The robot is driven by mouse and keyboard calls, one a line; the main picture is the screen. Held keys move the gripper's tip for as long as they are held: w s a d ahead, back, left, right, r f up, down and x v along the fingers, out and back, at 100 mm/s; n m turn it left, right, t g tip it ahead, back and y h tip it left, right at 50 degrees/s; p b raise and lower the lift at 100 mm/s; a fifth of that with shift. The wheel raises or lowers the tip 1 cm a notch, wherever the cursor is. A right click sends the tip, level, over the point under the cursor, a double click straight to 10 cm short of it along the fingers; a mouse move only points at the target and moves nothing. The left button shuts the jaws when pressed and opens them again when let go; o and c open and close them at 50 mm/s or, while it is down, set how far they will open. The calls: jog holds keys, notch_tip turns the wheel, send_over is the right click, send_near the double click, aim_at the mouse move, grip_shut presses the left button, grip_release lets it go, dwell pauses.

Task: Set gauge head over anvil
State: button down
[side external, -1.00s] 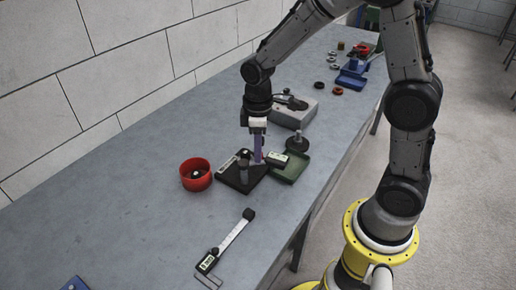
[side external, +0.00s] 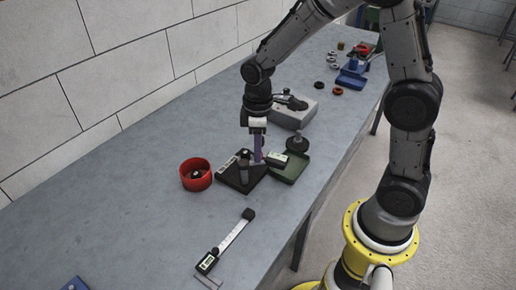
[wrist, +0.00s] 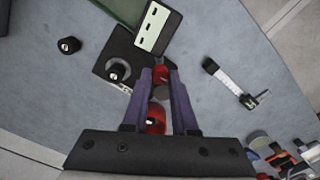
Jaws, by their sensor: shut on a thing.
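My gripper (wrist: 162,72) is shut on a small red part (wrist: 160,76), which I take for part of the gauge head. In the side view my gripper (side external: 258,160) points down over the right part of a black base (side external: 240,184). The base also shows in the wrist view (wrist: 126,46), left of my fingertips. A dark round knob (wrist: 117,70), possibly the anvil, stands on the base, apart from my fingers. A white-faced block with dark slots (wrist: 157,27) lies just beyond my fingertips. I cannot tell whether it joins the held part.
A green tray (side external: 290,175) is right of the base, and a red bowl (side external: 196,176) is left of it. A round dark stand (side external: 297,144) and a grey box (side external: 290,115) are behind. A caliper (side external: 230,236) lies in front.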

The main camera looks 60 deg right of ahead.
jog(key=shift+w+r+n, duration=0.1)
jog(key=shift+n, duration=0.2)
jog(key=shift+w+d+n, duration=0.1)
jog(key=shift+w+n, duration=0.7)
jog(key=shift+n, duration=1.75)
jog(key=shift+w+d+n, duration=0.1)
jog(key=shift+w+n, duration=0.75)
jog(key=shift+n, duration=1.65)
jog(key=shift+w+d+n, duration=0.1)
jog(key=shift+w+n, duration=0.7)
jog(key=shift+n, duration=1.75)
jog(key=shift+a, duration=0.1)
jog(key=c, duration=0.7)
grip_release()
notch_tip(320, 180, up, 14)
